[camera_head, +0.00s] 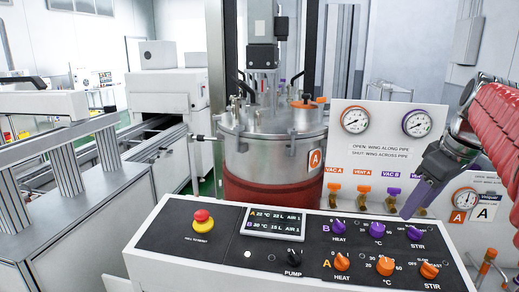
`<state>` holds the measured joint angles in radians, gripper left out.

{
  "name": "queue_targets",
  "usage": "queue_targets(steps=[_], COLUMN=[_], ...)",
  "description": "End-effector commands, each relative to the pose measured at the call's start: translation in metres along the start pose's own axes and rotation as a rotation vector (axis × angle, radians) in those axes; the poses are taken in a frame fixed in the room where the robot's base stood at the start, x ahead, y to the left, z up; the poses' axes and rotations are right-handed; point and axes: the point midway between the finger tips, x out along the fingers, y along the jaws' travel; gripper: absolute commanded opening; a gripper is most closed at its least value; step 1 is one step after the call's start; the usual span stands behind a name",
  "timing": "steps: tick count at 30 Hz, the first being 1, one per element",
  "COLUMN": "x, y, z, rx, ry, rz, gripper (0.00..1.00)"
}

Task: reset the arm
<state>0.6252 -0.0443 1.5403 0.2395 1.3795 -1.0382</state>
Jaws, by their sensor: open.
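My arm (494,125), in a red ribbed sleeve, reaches in from the right edge of the head view. My gripper (416,196) is at its end, dark grey with purplish fingers pointing down and left. It is open, and I see nothing held in it. The fingertips show in front of the white valve panel, above the right part of the control console (180,232). Whether they touch anything cannot be told. The gripper hides part of the panel, near the purple VAC B valve (393,193).
A steel vessel (268,155) marked A stands behind the console. The console bears a red stop button (202,215), a display (273,223) and purple and orange knobs (385,265). Gauges (355,120) sit on the panel. A conveyor frame (75,150) stands left.

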Motion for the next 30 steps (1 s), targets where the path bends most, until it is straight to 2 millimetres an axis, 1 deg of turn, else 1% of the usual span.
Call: queue_targets(steps=[1, 3, 8, 12, 14, 18, 24, 27, 30], x=[0.003, 0.007, 0.02, 0.032, 0.038, 0.053, 0.076, 0.09, 0.102], y=[-0.02, -0.041, -0.09, -0.132, -0.149, -0.187, -0.236, -0.258, -0.276], z=[-0.003, -0.004, -0.002, 0.006, 0.011, 0.025, 0.052, 0.067, 0.081], rx=[0.013, 0.042, 0.106, 0.159, 0.181, 0.231, 0.297, 0.329, 0.356], ry=[0.0, -0.001, 0.004, 0.014, 0.019, 0.037, 0.07, 0.09, 0.108], rz=[0.004, 0.012, 0.03, 0.044, 0.049, 0.06, 0.069, 0.068, 0.066], gripper=[0.46, 0.46, 0.46, 0.46, 0.46, 0.46, 0.46, 0.46, 0.46])
